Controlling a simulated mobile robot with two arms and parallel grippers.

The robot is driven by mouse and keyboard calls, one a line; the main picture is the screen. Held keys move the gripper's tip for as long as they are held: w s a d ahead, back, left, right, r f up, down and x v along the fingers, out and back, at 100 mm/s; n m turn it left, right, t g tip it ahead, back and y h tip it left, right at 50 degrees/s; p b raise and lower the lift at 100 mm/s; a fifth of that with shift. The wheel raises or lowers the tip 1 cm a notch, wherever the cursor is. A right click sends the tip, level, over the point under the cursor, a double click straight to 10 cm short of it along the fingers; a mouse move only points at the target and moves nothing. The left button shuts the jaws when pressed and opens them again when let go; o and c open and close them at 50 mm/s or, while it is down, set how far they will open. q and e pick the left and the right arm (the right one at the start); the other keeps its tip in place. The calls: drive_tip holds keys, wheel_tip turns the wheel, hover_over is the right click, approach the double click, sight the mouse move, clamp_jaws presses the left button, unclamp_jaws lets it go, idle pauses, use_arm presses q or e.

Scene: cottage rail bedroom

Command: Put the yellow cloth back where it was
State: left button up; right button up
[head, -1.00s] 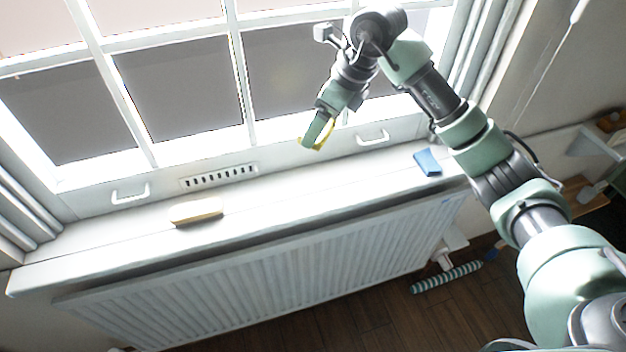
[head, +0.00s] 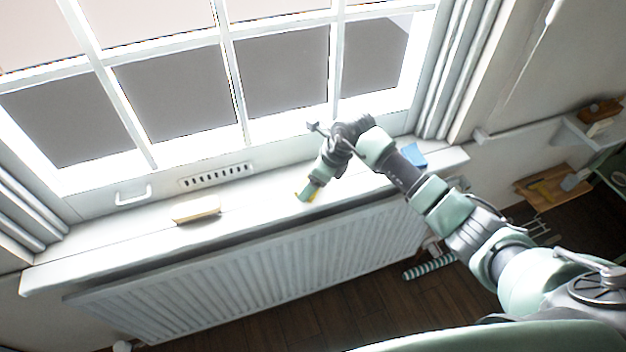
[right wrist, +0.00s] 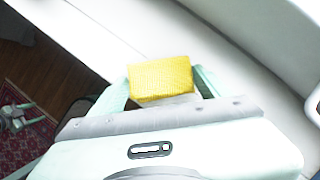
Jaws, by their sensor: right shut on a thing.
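The yellow cloth (right wrist: 160,78) is a small folded block between the two fingers of my right gripper (right wrist: 160,88) in the right wrist view. The gripper is shut on it. In the head view my right gripper (head: 307,191) points down at the white window sill (head: 255,208), with a little of the yellow cloth (head: 311,197) showing at its tips. The cloth is at or just above the sill; I cannot tell if it touches. My left gripper is not in view.
A cream block (head: 196,209) lies on the sill to the left. A white radiator (head: 250,275) stands below the sill. The sill between the cream block and my gripper is clear.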

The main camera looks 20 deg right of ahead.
drive_tip(key=shift+f, duration=0.6)
drive_tip(key=o, duration=1.2)
drive_tip(key=shift+r, duration=0.2)
drive_tip(key=shift+d+r, duration=0.15)
drive_tip(key=shift+r, duration=0.15)
drive_tip(key=b+v, duration=0.3)
drive_tip(key=v, duration=0.8)
drive_tip(key=shift+s+r+b, duration=0.1)
drive_tip(key=shift+b, duration=0.3)
